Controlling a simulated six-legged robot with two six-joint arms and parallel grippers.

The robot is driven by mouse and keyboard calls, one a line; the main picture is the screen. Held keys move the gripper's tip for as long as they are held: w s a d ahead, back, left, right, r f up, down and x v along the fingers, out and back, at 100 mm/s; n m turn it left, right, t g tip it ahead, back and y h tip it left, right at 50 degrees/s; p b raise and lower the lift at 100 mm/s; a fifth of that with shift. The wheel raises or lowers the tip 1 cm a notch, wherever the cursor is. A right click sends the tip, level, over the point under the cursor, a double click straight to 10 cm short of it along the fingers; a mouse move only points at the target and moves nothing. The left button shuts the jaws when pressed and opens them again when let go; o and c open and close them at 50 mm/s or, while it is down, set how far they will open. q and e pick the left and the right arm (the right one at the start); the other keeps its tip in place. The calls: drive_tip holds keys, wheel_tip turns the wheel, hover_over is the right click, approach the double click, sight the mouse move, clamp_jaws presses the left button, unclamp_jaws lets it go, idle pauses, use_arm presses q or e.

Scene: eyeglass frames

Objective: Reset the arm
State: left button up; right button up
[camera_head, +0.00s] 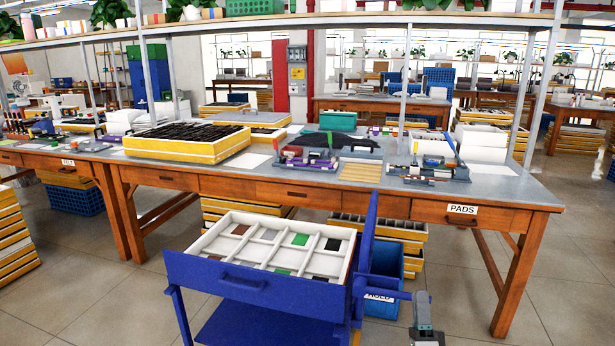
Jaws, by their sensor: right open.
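My right gripper (423,304) shows at the lower right of the head view, beside the right end of the blue cart. It is open, and I see nothing held in it. Its fingertips are small and partly hard to make out against the blue bin. My left gripper is not in view. No separate object belongs to this task.
The blue cart (255,287) carries a white divided tray (208,237) with coloured pieces. A blue bin (385,306) stands behind my right gripper. The long workbench (505,184) holds tools and yellow trays. Floor (575,285) is clear at the right.

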drive_tip(key=s+a+r+n+g+y+p, duration=0.15)
drive_tip(key=a+r+g+p, duration=0.35)
drive_tip(key=p, duration=0.6)
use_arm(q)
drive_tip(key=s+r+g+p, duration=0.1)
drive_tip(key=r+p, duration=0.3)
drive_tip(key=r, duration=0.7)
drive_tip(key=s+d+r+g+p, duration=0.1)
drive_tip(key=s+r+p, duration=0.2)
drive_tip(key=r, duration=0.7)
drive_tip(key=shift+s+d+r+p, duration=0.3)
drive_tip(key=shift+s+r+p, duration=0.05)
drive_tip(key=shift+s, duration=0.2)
use_arm(e)
drive_tip(key=s+a+f+n+g+y, duration=0.1)
drive_tip(key=s+a+f+n+g, duration=0.2)
drive_tip(key=s+g, duration=0.4)
drive_tip(key=s+a+f+n+g+y, duration=0.1)
drive_tip(key=s+a+f+n+g, duration=0.2)
drive_tip(key=s, duration=1.5)
drive_tip(key=s+a+f+n+g+y, duration=0.1)
drive_tip(key=s+a+f+n+g, duration=0.2)
drive_tip(key=s+g, duration=0.9)
wheel_tip(320, 180, down, 4)
drive_tip(key=n, duration=0.4)
drive_tip(key=shift+s+a+r, duration=0.2)
drive_tip(key=shift+s+a, duration=0.1)
drive_tip(key=shift+a, duration=0.05)
drive_tip(key=shift+y, duration=0.25)
